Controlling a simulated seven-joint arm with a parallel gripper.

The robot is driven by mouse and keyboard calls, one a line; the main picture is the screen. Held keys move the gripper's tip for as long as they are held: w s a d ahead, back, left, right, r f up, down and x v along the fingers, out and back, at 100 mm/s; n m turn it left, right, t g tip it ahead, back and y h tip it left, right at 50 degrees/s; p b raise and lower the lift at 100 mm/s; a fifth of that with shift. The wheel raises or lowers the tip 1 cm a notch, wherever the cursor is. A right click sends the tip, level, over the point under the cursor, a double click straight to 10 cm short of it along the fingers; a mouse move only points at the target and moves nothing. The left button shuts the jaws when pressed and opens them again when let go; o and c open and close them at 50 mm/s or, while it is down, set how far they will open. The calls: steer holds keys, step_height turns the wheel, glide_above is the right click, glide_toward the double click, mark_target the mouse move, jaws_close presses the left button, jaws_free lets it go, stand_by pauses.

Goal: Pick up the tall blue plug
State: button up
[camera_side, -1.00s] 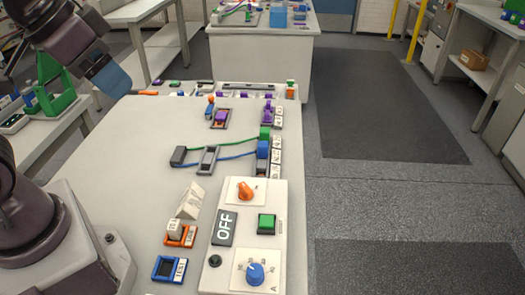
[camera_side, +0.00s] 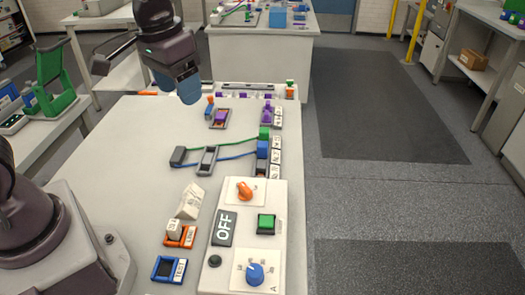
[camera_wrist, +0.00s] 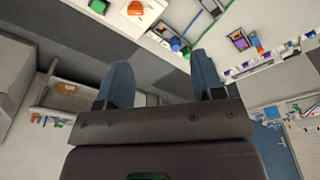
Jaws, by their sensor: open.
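My gripper (camera_side: 190,94) is open and empty, above the far part of the table. In the wrist view its two blue fingers (camera_wrist: 161,76) stand apart with nothing between them. A small upright blue and orange piece (camera_side: 209,106) stands just right of the fingertips in the side view, beside a purple block; it also shows in the wrist view (camera_wrist: 256,42). A blue plug (camera_side: 262,149) on a blue cable sits in a holder by the right edge, close to a green plug (camera_side: 264,133). I cannot tell which blue piece is the tall plug.
A white control panel (camera_side: 213,275) with an OFF sign, knobs and a green button fills the near right. Small orange (camera_side: 180,242) and blue (camera_side: 155,270) trays stand left of it. A strip of small parts lines the far edge. The table's left middle is bare.

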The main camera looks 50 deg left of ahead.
steer(key=w+a+f+n+g, duration=0.25)
steer(key=w+f+n, duration=0.25)
steer(key=w+f, duration=1)
steer(key=n+t+y, duration=0.1)
steer(key=n+t, duration=0.1)
steer(key=n, duration=0.1)
glide_toward(263, 144)
steer(key=f, duration=0.3)
steer(key=a+f, duration=0.1)
steer(key=f, duration=0.1)
steer(key=shift+w+a+f, duration=0.1)
steer(key=shift+w, duration=0.2)
steer(key=shift+w+f, duration=0.15)
steer(key=shift+f, duration=2.55)
steer(key=shift+c, duration=0.4)
steer(key=c, duration=0.9)
